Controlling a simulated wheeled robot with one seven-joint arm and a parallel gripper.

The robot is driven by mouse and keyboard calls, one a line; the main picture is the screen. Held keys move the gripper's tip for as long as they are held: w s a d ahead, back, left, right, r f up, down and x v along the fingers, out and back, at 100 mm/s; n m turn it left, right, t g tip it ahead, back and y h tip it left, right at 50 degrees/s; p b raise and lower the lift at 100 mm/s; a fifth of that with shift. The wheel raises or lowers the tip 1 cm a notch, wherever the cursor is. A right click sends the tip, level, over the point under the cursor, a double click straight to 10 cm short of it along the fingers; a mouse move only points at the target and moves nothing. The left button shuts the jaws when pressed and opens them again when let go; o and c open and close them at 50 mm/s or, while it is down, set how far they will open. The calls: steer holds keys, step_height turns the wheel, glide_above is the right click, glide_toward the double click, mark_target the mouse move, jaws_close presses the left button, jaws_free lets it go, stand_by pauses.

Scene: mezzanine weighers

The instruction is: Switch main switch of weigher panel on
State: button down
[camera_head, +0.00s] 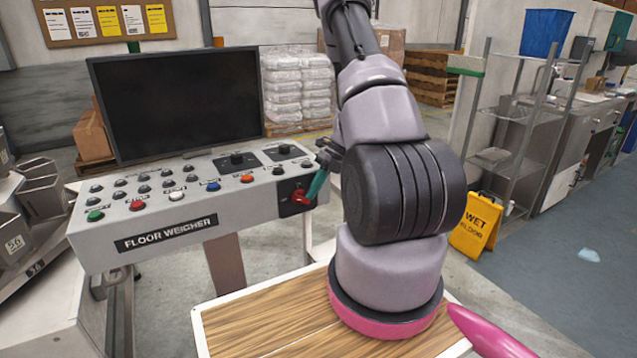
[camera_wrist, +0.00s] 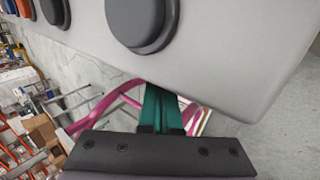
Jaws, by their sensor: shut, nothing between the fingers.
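The weigher panel (camera_head: 150,236) is a grey sloped console labelled FLOOR WEIGHER, in the left half of the head view. A red rotary switch (camera_head: 300,197) on a black plate (camera_head: 286,206) sits at the right end of its front face. My gripper (camera_head: 312,194) has teal fingers and is right beside the red switch; I cannot tell whether they touch. In the wrist view my gripper (camera_wrist: 162,92) is shut and empty, its tips at the lower edge of the panel (camera_wrist: 225,60). The red switch is not seen there.
Several coloured buttons (camera_head: 137,205) and dark knobs (camera_head: 237,159) cover the panel top, below a black screen (camera_head: 178,101). A yellow wet-floor sign (camera_head: 474,225) and a metal rack (camera_head: 510,150) stand at right. Open floor (camera_head: 560,290) lies at front right.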

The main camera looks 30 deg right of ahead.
mark_target(309, 204)
steer(key=shift+d+f+y, duration=0.15)
steer(key=shift+f+y, duration=0.2)
steer(key=shift+y, duration=0.45)
stand_by(0.4)
step_height(309, 204, down, 3)
steer(key=y, duration=0.8)
steer(key=shift+f+y, duration=0.15)
steer(key=shift+y, duration=0.15)
steer(key=shift+f, duration=0.2)
stand_by(0.4)
